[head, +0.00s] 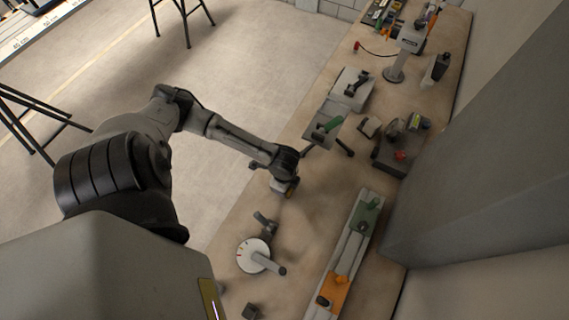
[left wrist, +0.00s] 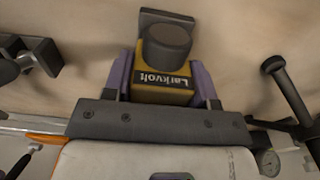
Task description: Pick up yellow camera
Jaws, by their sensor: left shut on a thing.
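The yellow camera (left wrist: 162,92) shows in the left wrist view, with a dark round lens part facing me and a black label reading "Larkvolt". My left gripper (left wrist: 160,78) is shut on it, with a purple finger against each side. In the head view the left gripper (head: 286,187) is over the workbench, and a small bit of the yellow camera (head: 291,191) shows beneath it. Whether the camera still touches the bench is hard to tell. My right gripper is not in view.
On the bench (head: 236,215), a white dial disc (head: 253,254) is nearer me. A long rail with green and orange parts (head: 347,253) lies to the right. A stand with a green part (head: 327,127) and several devices are beyond. A wall borders the right side.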

